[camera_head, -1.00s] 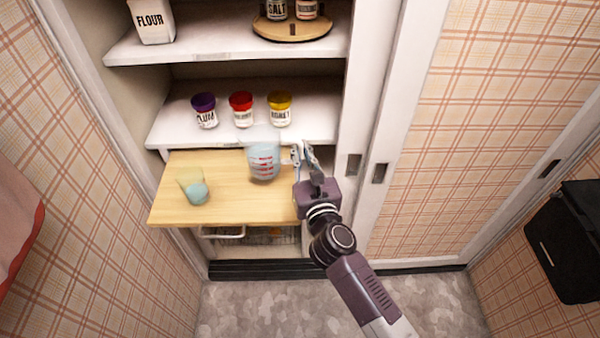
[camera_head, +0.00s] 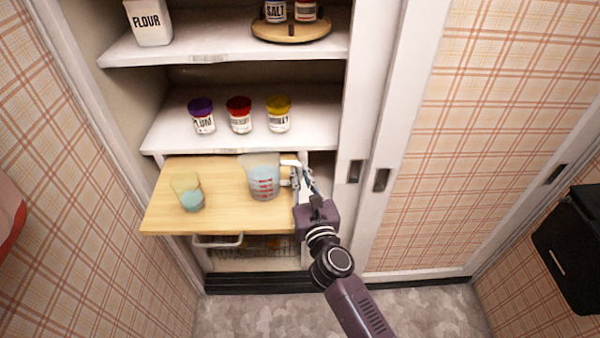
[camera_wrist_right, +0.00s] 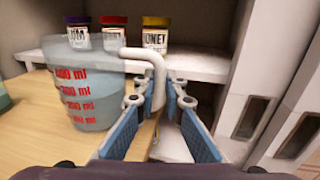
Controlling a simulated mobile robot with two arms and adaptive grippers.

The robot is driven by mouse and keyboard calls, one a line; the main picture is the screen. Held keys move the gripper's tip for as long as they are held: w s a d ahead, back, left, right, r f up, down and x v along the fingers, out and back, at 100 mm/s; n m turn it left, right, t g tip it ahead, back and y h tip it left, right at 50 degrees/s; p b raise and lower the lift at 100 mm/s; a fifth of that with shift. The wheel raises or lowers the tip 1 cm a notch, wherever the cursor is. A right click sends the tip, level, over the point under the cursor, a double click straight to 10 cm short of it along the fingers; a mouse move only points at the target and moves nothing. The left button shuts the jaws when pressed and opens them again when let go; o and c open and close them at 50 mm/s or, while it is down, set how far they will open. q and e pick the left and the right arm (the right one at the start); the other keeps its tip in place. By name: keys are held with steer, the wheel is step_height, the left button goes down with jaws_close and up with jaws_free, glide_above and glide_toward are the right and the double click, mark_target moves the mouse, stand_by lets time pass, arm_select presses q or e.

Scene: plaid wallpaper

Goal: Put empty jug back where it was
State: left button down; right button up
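The clear measuring jug (camera_head: 264,180) with red marks and a white handle stands upright on, or just above, the pull-out wooden board. It also shows in the right wrist view (camera_wrist_right: 82,90). It has a bluish tint; I cannot tell if that is liquid. My right gripper (camera_head: 303,180) is at the jug's right side. In the right wrist view my right gripper (camera_wrist_right: 160,98) has its fingers on both sides of the handle, close against it. A clear cup with bluish contents (camera_head: 188,194) is on the board's left. My left gripper is not in view.
The wooden board (camera_head: 225,215) juts out of the cupboard. Behind it, a white shelf (camera_head: 175,137) holds jars with purple, red and yellow lids. A higher shelf holds a flour canister (camera_head: 150,22) and a round wooden stand (camera_head: 290,32). Sliding doors stand close on the right.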

steer(key=o, duration=0.4)
steer(key=shift+c, duration=0.2)
steer(key=shift+r, duration=0.3)
steer(key=s+d, duration=0.2)
steer(key=s, duration=0.9)
steer(key=shift+s+d+b, duration=0.2)
steer(key=shift+s+b, duration=0.1)
steer(key=shift+s, duration=0.1)
steer(key=shift+f, duration=0.1)
